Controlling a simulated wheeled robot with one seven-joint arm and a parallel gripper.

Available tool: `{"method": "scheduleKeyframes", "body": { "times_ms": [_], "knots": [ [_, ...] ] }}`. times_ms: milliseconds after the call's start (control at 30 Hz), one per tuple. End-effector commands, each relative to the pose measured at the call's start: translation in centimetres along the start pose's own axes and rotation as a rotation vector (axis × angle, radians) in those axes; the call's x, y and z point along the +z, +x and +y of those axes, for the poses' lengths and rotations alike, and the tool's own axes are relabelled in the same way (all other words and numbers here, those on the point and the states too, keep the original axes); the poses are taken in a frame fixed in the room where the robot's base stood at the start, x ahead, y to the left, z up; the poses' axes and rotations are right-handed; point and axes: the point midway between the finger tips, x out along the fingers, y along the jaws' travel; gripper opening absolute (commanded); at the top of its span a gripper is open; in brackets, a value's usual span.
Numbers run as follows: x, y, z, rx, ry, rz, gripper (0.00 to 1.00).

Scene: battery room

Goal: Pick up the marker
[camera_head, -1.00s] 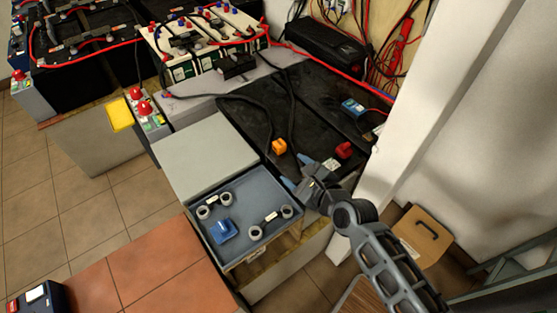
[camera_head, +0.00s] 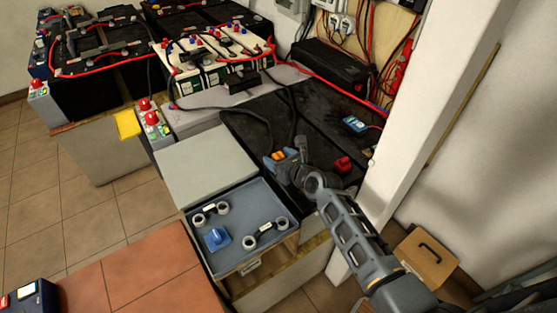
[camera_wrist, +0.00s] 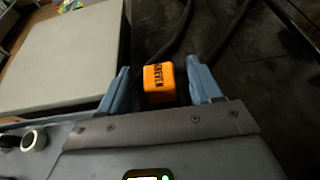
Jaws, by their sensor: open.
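A small orange block (camera_head: 277,156) with dark lettering sits on the dark battery top. It is the likeliest marker, though no label says so. My gripper (camera_head: 281,154) is at it, reaching in from the right. In the wrist view the orange block (camera_wrist: 159,84) lies between the two blue fingers of my gripper (camera_wrist: 159,68). The fingers are apart, with a gap on each side of the block.
A red block (camera_head: 343,164) and a blue device (camera_head: 355,124) are on the battery top to the right. A grey-blue tray (camera_head: 236,258) with ring-ended links and a blue piece stands in front. Black cables (camera_head: 262,117) run close behind the orange block. A white post (camera_head: 412,110) stands at the right.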

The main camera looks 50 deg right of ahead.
Motion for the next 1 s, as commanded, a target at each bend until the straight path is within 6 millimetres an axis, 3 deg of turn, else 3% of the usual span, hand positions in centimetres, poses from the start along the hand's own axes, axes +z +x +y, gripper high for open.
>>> {"method": "scheduleKeyframes", "body": {
  "times_ms": [300,867,1000],
  "knots": [
    [0.01,0.66,0.02,0.0,-0.001,0.0,0.64],
    [-0.01,0.63,0.01,0.0,-0.001,0.0,0.11],
    [0.0,0.63,0.0,0.0,-0.001,0.0,0.09]
  ]
}}
